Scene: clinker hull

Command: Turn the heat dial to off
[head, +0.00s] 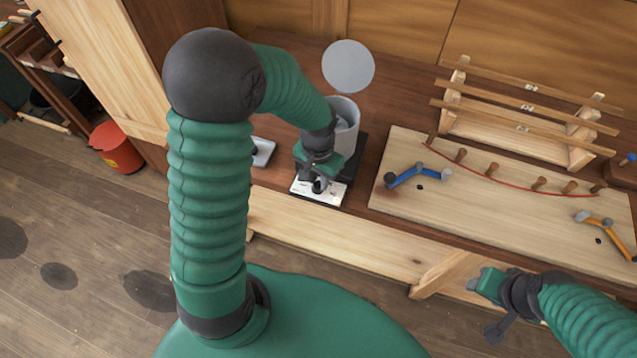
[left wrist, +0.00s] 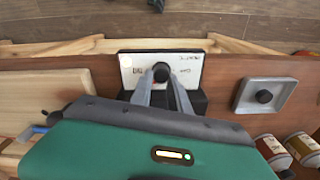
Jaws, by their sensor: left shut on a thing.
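The heat dial is a small black round knob (left wrist: 161,72) on a white panel with dark lettering (left wrist: 190,72). In the head view the white panel (head: 328,195) is at the front of a dark base, below a grey pot (head: 345,125). My left gripper (head: 319,184) is over the panel, and its fingers (left wrist: 163,85) are shut on the knob in the left wrist view. The knob's pointer direction cannot be read. My right gripper (head: 482,310) is low at the right, in front of the bench edge, away from the dial; its jaw state is unclear.
A grey tray with a black knob (left wrist: 264,96) lies beside the panel. A round grey lid (head: 348,66) shows above the pot. A pale board (head: 500,210) with pegs, a blue tool (head: 415,176) and an orange tool (head: 597,222) is right. A wooden rack (head: 525,115) stands behind.

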